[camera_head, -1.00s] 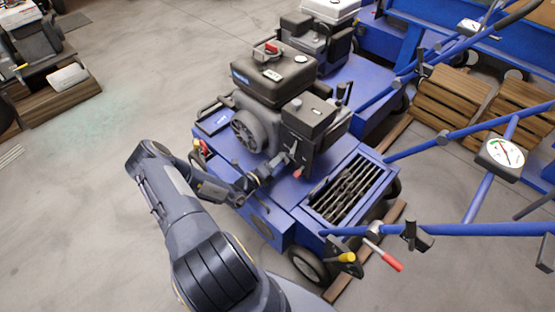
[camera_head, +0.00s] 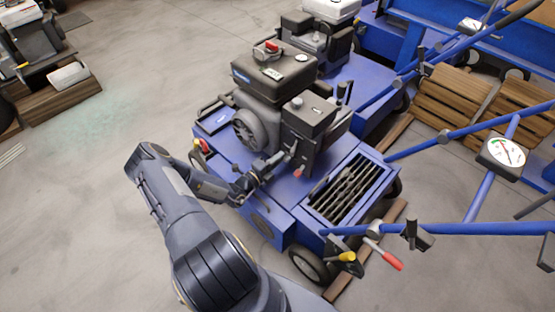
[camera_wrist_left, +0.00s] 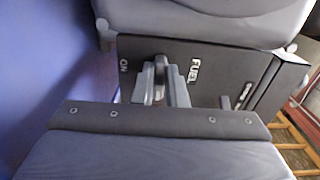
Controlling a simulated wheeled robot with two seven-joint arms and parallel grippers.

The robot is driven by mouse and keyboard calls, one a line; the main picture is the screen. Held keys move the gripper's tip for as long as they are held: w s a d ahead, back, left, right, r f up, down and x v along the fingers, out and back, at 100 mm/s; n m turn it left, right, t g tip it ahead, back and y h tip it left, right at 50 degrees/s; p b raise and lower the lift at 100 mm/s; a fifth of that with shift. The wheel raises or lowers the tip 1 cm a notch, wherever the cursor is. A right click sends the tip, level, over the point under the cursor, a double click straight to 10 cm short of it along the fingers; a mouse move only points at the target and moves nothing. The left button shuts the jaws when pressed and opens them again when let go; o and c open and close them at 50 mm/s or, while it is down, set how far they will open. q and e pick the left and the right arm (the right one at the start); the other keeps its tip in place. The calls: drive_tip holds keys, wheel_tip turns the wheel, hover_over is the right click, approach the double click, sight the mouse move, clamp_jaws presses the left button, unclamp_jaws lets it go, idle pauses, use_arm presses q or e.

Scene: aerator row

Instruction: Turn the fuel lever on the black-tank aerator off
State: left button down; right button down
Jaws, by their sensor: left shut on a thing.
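The black-tank aerator (camera_head: 268,215) is blue, with a black tank (camera_head: 273,75) on top of its engine. In the left wrist view, a dark fuel panel (camera_wrist_left: 215,72) carries the words ON and FUEL. The grey fuel lever (camera_wrist_left: 160,76) stands near the ON end of the panel. My left gripper (camera_wrist_left: 164,88) is shut on the lever, with its fingers close around it. In the head view, my left gripper (camera_head: 280,160) reaches the near side of the engine, where the lever is too small to make out. My right gripper is not in view.
A white-tank aerator (camera_head: 331,10) stands behind. Blue handlebars with a round gauge (camera_head: 503,151) extend to the right, and a red-handled lever (camera_head: 389,259) sits low in front. Wooden pallets (camera_head: 455,93) lie at the right.

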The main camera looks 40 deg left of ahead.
use_arm(q)
drive_tip(key=c, duration=1.5)
unclamp_jaws()
drive_tip(key=shift+o, duration=0.2)
drive_tip(key=shift+s, duration=0.1)
drive_tip(key=s, duration=0.2)
drive_tip(key=s+p, duration=0.1)
drive_tip(key=s, duration=0.4)
drive_tip(key=shift+s+a+p, duration=0.3)
drive_tip(key=shift+s+a, duration=0.05)
